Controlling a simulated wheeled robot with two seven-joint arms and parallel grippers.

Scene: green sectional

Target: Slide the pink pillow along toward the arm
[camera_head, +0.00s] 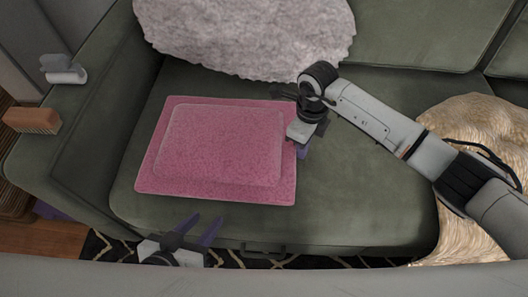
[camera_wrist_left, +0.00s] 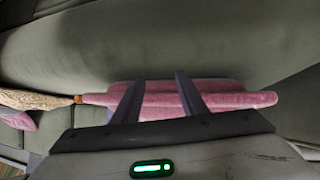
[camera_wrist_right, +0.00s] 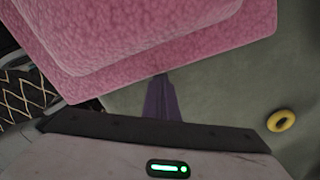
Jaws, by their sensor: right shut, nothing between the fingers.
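The pink pillow (camera_head: 220,145) lies flat on the green seat cushion, left of the middle in the head view. The sofa arm (camera_head: 85,130) is to its left, with bare seat between them. My right gripper (camera_head: 303,152) is shut and empty, low beside the pillow's right edge. In the right wrist view its fingers (camera_wrist_right: 162,95) meet the edge of the pillow (camera_wrist_right: 130,40); whether they touch is unclear. My left gripper (camera_head: 208,230) is open and empty in front of the seat. In the left wrist view the pillow (camera_wrist_left: 230,100) shows beyond its spread fingers (camera_wrist_left: 157,98).
A fluffy pale grey pillow (camera_head: 245,35) rests at the back, behind the pink one. A tan furry throw (camera_head: 475,125) covers the seat at the right. A wooden brush (camera_head: 32,121) and a grey-white item (camera_head: 64,70) sit on the arm. A yellow ring (camera_wrist_right: 281,120) lies on green fabric.

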